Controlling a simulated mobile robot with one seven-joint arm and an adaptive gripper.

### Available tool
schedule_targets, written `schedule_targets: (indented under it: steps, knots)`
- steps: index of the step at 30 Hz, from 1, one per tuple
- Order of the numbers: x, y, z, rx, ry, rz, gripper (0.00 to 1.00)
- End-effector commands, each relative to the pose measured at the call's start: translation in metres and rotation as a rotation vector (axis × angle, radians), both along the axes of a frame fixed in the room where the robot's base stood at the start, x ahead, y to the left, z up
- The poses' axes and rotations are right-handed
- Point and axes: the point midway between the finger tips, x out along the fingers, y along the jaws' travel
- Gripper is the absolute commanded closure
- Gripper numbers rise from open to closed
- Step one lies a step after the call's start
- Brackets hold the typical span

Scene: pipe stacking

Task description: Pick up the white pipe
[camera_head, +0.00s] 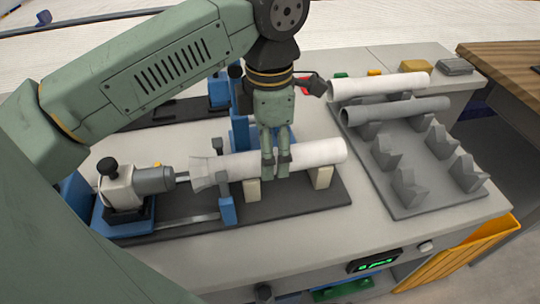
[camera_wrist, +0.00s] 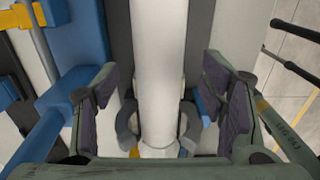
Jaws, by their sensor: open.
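A white pipe (camera_head: 314,153) lies level across cream supports on a dark base plate, its flared left end facing a clamp tool. My gripper (camera_head: 275,168) is above the middle of this pipe with its fingers pointing down around it. In the wrist view the white pipe (camera_wrist: 160,75) runs between the two open fingers of my gripper (camera_wrist: 165,105), with a gap on each side. A second white pipe (camera_head: 380,87) lies on the grey rack at the upper right, clear of my gripper.
A grey pipe (camera_head: 395,109) lies on the grey rack (camera_head: 415,207), in front of the second white pipe. The rack's front notched holders are empty. A blue and white clamp tool (camera_head: 122,190) stands left of the nearer pipe, and a blue upright (camera_head: 227,205) stands close to my gripper.

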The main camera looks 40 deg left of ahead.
Motion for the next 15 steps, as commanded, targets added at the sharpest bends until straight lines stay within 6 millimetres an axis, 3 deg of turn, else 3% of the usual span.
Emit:
schedule_targets:
  steps: [6,15]
  knots:
    - [0.001,0.0,-0.024,-0.001,-0.001,0.0,0.35]
    - [0.001,0.0,-0.027,-0.001,-0.001,0.0,0.38]
